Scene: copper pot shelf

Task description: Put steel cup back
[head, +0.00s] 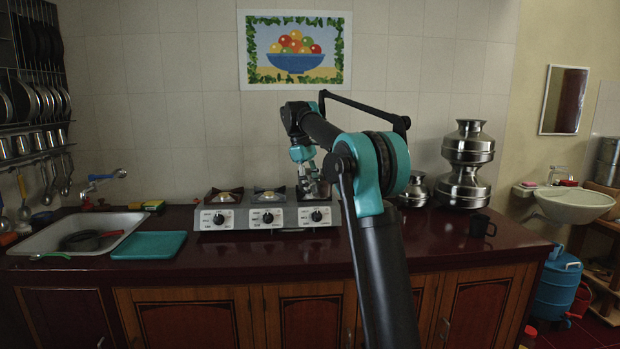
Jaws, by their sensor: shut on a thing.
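My gripper (306,178) hangs from the end of my arm, above the right burner of the gas stove. It is shut on a small shiny metal thing that looks like the steel cup (318,187). The cup is small and largely covered by the fingers and arm, so its tilt is hard to tell. Several similar steel cups (22,145) stand in a row on the wall rack (38,157) at the far left, well away from my gripper.
The stove (235,219) stands against the tiled wall. A sink (45,243) and a teal board (149,246) lie to its left. The counter front (250,262) is clear.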

